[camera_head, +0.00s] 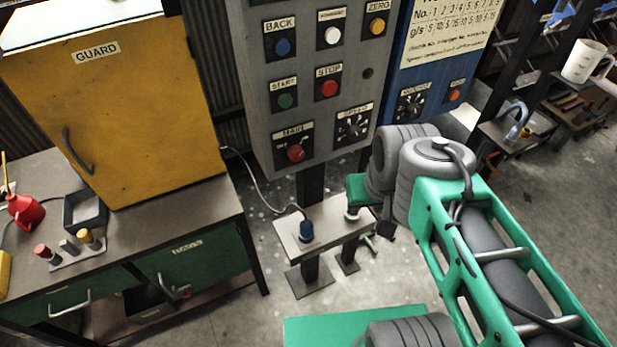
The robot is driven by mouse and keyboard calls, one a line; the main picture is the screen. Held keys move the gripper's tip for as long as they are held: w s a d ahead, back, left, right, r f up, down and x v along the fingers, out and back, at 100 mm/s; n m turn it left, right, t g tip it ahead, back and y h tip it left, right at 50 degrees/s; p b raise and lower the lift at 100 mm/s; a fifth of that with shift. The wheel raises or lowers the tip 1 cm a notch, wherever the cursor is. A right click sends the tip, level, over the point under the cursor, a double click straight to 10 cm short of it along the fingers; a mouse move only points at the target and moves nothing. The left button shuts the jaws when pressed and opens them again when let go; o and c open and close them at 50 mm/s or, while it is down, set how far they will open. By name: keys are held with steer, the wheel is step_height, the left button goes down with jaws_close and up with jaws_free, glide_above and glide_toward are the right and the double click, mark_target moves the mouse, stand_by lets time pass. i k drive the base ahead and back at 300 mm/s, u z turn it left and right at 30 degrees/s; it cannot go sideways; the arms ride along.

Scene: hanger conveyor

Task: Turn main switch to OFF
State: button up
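The main switch (295,153) is a red rotary knob on a black plate under the label "MAIN". It sits at the lower left of the grey control panel (262,110). The knob's exact pointing is too small to read. My arm reaches in from the lower right, with its grey wrist joints right of and below the panel. What seems to be my gripper (372,240) shows only in part, low beside the small stand and away from the switch. Its fingers are mostly hidden, so I cannot tell whether it is open or shut.
The panel also bears BACK, START, a red STOP button (327,88), ZERO and a speed dial (354,126). A blue panel (405,75) stands at its right. A small stand (328,236) is below. A yellow GUARD cabinet (110,110) and workbench (215,222) are left.

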mark_target(296, 152)
steer(key=k, duration=0.95)
steer(key=u, duration=1.2)
steer(key=i, duration=0.5)
steer(key=u, duration=0.05)
